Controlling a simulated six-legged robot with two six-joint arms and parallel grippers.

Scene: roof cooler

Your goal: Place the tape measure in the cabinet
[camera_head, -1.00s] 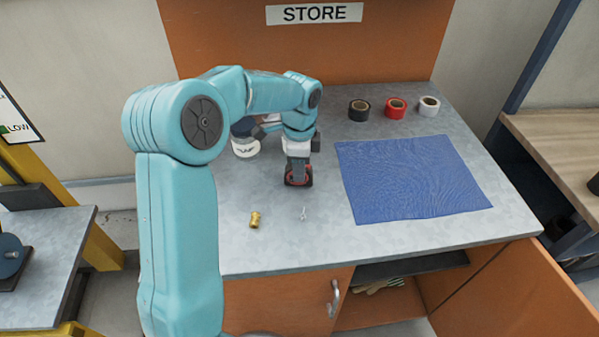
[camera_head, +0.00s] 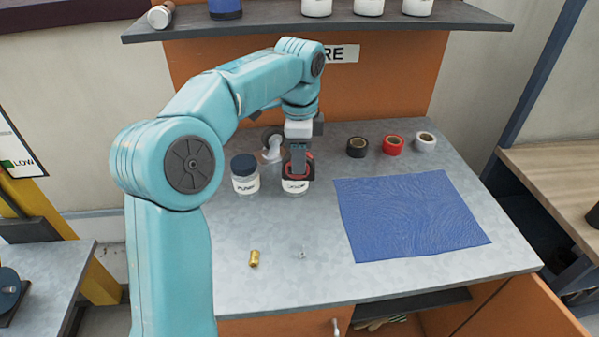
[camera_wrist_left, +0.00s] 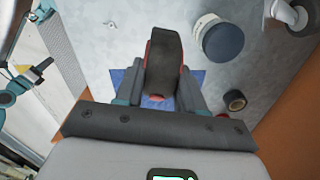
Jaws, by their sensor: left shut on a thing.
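My left gripper (camera_head: 298,158) is shut on the tape measure (camera_wrist_left: 163,62), which is black with red sides. It holds the tape measure above the grey worktop, in front of a labelled white jar (camera_head: 295,187) that is partly hidden. In the left wrist view the tape measure sits between the two fingers of my left gripper (camera_wrist_left: 160,95). The cabinet (camera_head: 280,326) is the orange unit under the worktop. Its right door (camera_head: 530,308) stands open, and only a sliver of the inside shows at the bottom edge.
A dark-lidded jar (camera_head: 245,174) stands left of the gripper. Black (camera_head: 357,147), red (camera_head: 393,145) and white (camera_head: 425,142) tape rolls lie behind a blue cloth (camera_head: 410,215). A brass fitting (camera_head: 254,258) lies at the front. A shelf (camera_head: 300,22) hangs above.

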